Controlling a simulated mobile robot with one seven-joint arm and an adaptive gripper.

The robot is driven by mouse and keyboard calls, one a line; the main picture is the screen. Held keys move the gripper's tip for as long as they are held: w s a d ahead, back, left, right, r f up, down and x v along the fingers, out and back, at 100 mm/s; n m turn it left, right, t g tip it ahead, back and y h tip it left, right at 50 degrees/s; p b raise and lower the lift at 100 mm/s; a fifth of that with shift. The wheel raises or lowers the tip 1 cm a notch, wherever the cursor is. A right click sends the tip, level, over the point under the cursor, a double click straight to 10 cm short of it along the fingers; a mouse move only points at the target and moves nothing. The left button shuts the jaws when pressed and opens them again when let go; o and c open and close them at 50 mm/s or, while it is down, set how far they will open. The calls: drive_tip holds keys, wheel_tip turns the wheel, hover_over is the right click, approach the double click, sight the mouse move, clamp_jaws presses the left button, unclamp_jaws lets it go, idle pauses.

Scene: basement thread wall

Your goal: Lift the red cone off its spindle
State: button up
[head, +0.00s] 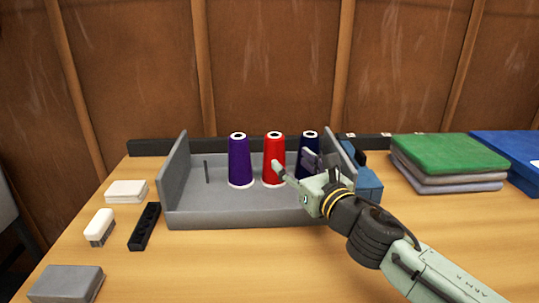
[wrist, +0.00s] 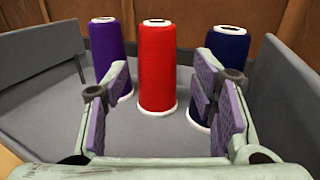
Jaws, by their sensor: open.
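The red cone (head: 273,156) stands upright in a grey tray (head: 240,212), between a purple cone (head: 239,162) on its left and a dark blue cone (head: 309,143) on its right. My gripper (head: 294,163) is open at the front right of the red cone. In the wrist view the red cone (wrist: 157,68) stands beyond and between the two open fingers (wrist: 165,105), apparently untouched. The right finger overlaps the dark blue cone (wrist: 229,45), and the left finger overlaps the purple cone (wrist: 107,48). The red cone's spindle is hidden inside it.
A bare thin spindle (head: 207,172) stands at the tray's left. Grey side walls (head: 173,169) rise at both tray ends. White blocks and a black strip (head: 145,226) lie left of the tray. A green folded cloth stack (head: 447,157) lies to the right.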

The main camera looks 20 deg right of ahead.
sight(279, 151)
drive_tip(key=w, duration=0.3)
drive_tip(key=w+a+p, duration=0.1)
drive_tip(key=w, duration=0.5)
drive_tip(key=shift+a+r+p, duration=0.1)
drive_tip(key=shift+a+p, duration=0.05)
drive_tip(key=shift+p, duration=0.15)
drive_tip(key=c, duration=1)
